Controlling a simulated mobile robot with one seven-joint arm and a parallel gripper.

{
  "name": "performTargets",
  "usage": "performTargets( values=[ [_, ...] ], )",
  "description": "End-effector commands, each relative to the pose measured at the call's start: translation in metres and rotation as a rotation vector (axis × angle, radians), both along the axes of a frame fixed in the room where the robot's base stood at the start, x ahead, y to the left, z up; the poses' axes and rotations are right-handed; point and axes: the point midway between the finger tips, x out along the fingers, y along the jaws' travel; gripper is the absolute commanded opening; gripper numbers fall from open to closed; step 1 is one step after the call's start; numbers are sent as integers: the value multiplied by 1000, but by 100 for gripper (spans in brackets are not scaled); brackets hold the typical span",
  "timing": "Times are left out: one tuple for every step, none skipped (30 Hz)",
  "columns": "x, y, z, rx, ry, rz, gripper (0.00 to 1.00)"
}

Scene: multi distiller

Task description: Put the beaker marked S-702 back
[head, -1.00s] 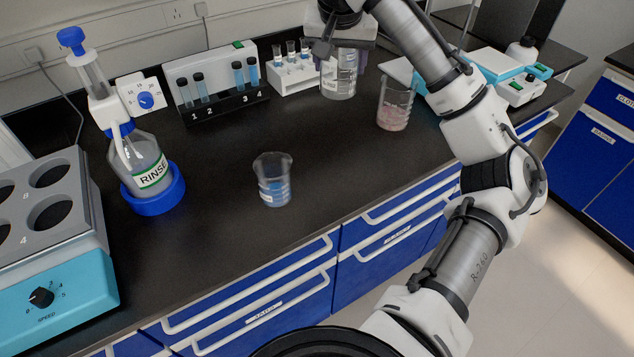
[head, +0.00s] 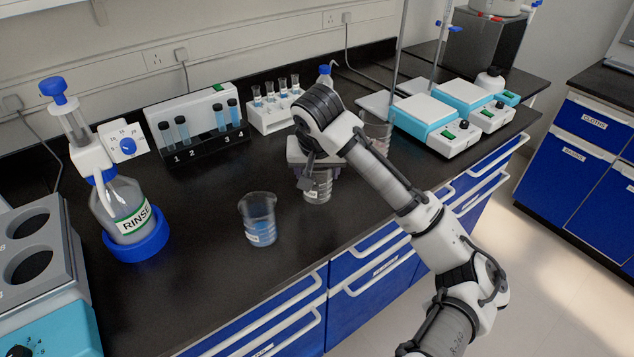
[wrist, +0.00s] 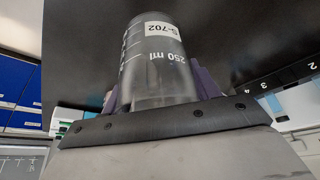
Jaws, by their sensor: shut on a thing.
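My gripper (head: 313,172) is shut on the clear glass beaker marked S-702 (head: 317,188). In the wrist view the beaker (wrist: 155,62) shows its S-702 label and 250 ml scale, between the purple fingers of my gripper (wrist: 158,92). It looks empty of coloured liquid. In the head view its upper part is hidden by my gripper and wrist. It is upright over the front part of the black bench; I cannot tell whether its base touches the top.
A beaker of blue liquid (head: 259,220) stands close left of the held one. Another beaker (head: 377,132) is partly behind my arm. A tube rack (head: 272,113), numbered vial stand (head: 200,145), rinse bottle (head: 122,215) and hotplates (head: 435,125) surround the bare bench (head: 205,200).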

Motion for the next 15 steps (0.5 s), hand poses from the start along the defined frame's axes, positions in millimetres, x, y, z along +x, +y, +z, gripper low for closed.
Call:
performTargets(
  values=[
    [0,0,-3,0,0,-1,31],
    [0,0,-6,-1,0,-1,31],
    [0,0,-11,0,1,-1,31],
    [-1,-1,-15,2,2,-1,31],
    [-1,-1,-20,1,3,-2,31],
    [0,-1,-26,1,2,-2,31],
    [0,-1,-30,1,2,-2,31],
    [0,-1,-33,0,2,-2,31],
    [0,-1,-37,1,1,-2,31],
    [0,0,-39,1,0,-1,31],
    [0,0,-40,1,0,0,31],
    [0,0,-41,1,0,0,31],
    [0,0,-41,1,0,0,31],
    [0,0,-41,1,0,0,31],
    [0,0,-41,1,0,0,31]
  ],
)
